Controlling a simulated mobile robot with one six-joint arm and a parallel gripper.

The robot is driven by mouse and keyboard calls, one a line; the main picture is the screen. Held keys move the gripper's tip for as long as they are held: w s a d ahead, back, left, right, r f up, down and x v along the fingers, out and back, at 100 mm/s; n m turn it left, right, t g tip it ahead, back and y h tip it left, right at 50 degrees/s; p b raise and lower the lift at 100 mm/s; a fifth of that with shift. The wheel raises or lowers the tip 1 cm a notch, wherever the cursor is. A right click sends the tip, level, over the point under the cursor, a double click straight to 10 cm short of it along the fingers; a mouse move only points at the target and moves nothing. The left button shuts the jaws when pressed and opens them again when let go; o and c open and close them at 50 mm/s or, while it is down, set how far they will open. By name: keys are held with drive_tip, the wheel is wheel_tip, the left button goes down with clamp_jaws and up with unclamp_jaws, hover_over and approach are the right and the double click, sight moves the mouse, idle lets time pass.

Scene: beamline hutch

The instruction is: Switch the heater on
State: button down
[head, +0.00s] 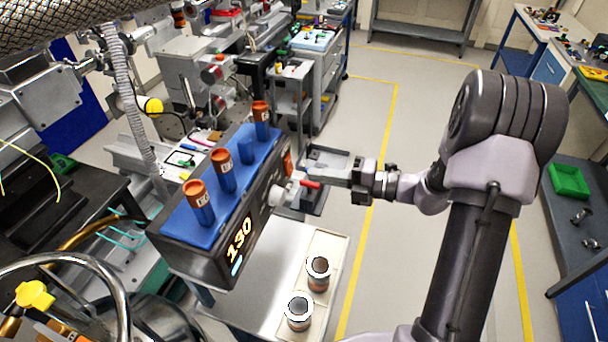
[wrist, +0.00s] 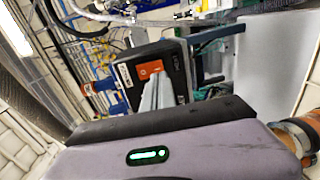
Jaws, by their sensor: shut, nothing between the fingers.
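The heater (head: 175,245) is a black block with a blue top. Its front display (head: 239,239) is lit and reads 130. An orange rocker switch (head: 288,162) sits at the far right end of its front face. It also shows in the wrist view (wrist: 151,69), with a pale mark on it.
Orange-capped vials (head: 223,170) stand in the blue top. Open floor with yellow lines lies to the right. Crowded equipment stands behind and left.

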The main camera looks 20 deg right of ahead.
sight(291, 171)
drive_tip(key=shift+b+x, duration=0.3)
drive_tip(key=shift+x, duration=1.7)
drive_tip(key=shift+w+a+p, duration=0.1)
drive_tip(key=shift+a+p, duration=0.05)
drive_tip(key=shift+p, duration=0.2)
drive_tip(key=shift+f, duration=0.1)
